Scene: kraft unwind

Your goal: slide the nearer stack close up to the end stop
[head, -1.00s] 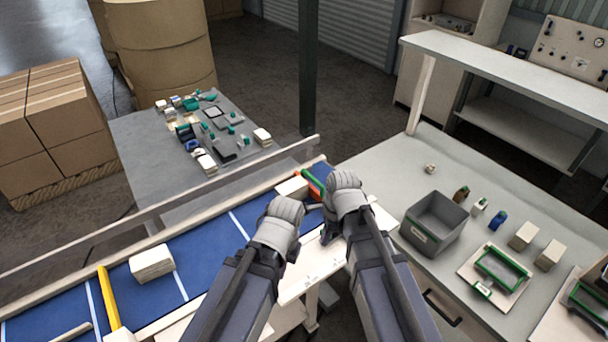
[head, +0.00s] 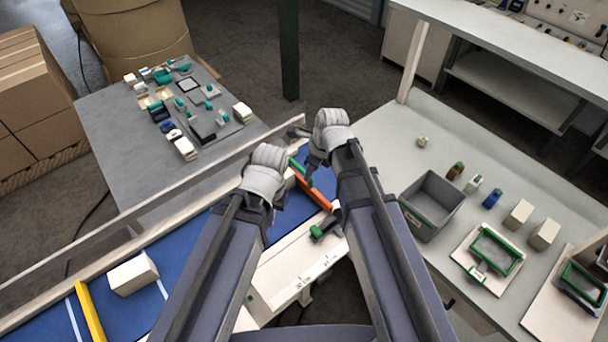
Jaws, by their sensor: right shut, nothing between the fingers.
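A cream stack (head: 134,274) lies on the blue belt (head: 190,246) at the left, well apart from both grippers. The end stop, an orange bar (head: 316,196) with a green strip (head: 300,172), crosses the belt's right end. My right gripper (head: 311,174) is shut and empty, right above the end stop. My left gripper (head: 281,200) is just left of the end stop; its fingers are mostly hidden behind my own wrist, so I cannot tell its opening. The other stack, seen earlier beside the end stop, is hidden behind my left arm.
A yellow bar (head: 90,312) crosses the belt left of the cream stack. A pale rail (head: 150,205) runs along the far side. A green-and-black clamp (head: 325,229) sits at the near edge. A grey bin (head: 432,205) stands on the right table.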

